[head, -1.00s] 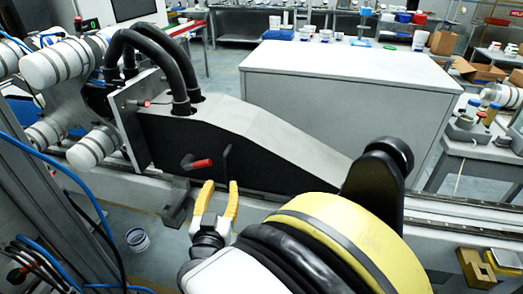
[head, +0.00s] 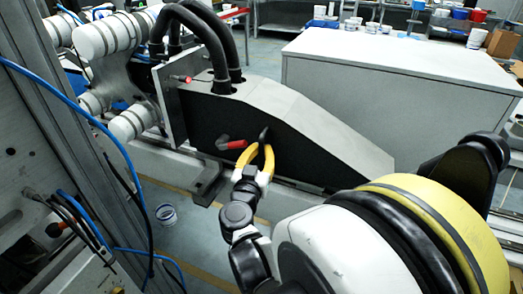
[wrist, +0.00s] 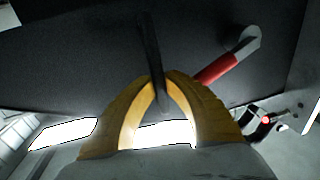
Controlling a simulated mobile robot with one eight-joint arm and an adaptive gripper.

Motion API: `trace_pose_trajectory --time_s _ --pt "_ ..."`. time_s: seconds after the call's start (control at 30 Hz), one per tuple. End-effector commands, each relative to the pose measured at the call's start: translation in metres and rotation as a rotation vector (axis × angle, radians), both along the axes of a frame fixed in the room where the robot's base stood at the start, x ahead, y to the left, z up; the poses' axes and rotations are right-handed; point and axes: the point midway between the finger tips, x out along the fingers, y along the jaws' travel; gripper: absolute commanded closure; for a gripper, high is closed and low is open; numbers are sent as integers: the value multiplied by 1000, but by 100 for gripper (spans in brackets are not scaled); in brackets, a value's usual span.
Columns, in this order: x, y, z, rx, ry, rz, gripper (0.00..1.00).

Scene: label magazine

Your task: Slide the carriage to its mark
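The carriage (head: 290,125) is a long wedge-shaped body with black sides and a grey top, sitting on a rail. An upright black bar handle (wrist: 152,45) stands out from its side. My gripper (head: 258,148) has yellow fingers, closed together at the tips around this bar. The wrist view shows the fingertips (wrist: 164,82) meeting at the bar, one on each side. A lever with a red grip (head: 235,145) sits just left of the handle; it also shows in the wrist view (wrist: 217,69). I cannot make out the mark.
Thick black hoses (head: 213,40) rise from the carriage top near its upright end plate (head: 170,105). A large white cabinet (head: 400,70) stands behind. A grey frame post with blue cables stands at left.

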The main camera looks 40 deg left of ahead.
Motion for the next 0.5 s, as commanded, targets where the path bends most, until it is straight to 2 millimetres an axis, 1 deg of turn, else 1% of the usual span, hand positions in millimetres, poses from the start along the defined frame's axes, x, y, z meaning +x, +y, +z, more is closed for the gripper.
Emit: trace_pose_trajectory --time_s 0.13,0.3,0.5 --pt "0 -2 0 0 0 -1 100" --pt "5 -15 0 0 1 -4 100" --pt "6 -17 -1 0 1 -9 100"
